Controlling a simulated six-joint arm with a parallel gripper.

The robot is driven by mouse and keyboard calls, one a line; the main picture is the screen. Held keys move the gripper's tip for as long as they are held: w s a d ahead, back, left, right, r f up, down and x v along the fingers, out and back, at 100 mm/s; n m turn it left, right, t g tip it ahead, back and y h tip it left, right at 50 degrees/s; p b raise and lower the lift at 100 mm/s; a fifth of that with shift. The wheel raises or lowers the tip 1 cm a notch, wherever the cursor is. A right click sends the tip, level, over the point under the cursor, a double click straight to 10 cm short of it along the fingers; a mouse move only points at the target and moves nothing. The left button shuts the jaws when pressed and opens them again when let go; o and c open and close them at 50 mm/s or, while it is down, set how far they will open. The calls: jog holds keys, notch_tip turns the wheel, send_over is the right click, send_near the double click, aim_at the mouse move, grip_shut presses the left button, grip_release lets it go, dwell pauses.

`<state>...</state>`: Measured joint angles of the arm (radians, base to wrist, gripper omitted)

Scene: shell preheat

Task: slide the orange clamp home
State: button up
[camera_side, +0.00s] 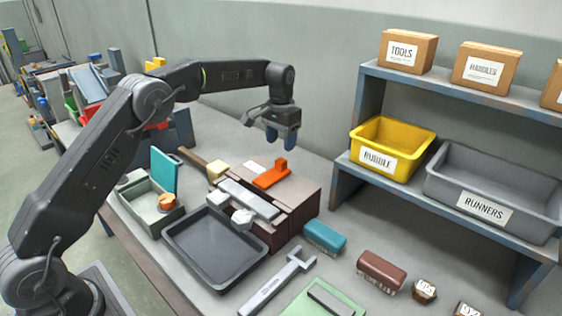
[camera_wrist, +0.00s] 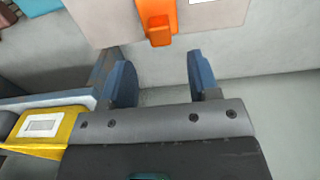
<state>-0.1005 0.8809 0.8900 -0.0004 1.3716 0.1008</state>
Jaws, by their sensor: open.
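The orange clamp (camera_side: 271,175) lies on top of a brown block-like fixture (camera_side: 308,199), with an upright tab at its far end. It also shows in the wrist view (camera_wrist: 159,25) at the top centre, on a pale surface. My gripper (camera_side: 283,139) hangs above and behind the clamp in the side view, apart from it. In the wrist view its two blue fingers (camera_wrist: 160,80) stand wide apart with nothing between them. The clamp's tab lies just beyond the fingertips in that view.
A grey bar (camera_side: 250,198) lies across the fixture beside the clamp. A black tray (camera_side: 212,248) and a grey box with a teal lid (camera_side: 165,172) stand left. A shelf holds a yellow bin (camera_side: 391,148) and a grey bin (camera_side: 490,187). A wrench (camera_side: 277,282) lies in front.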

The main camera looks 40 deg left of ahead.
aim_at(281, 160)
notch_tip(281, 160, down, 7)
jog(key=shift+f, duration=0.15)
jog(key=shift+c, duration=0.3)
grip_shut()
dwell(0.3)
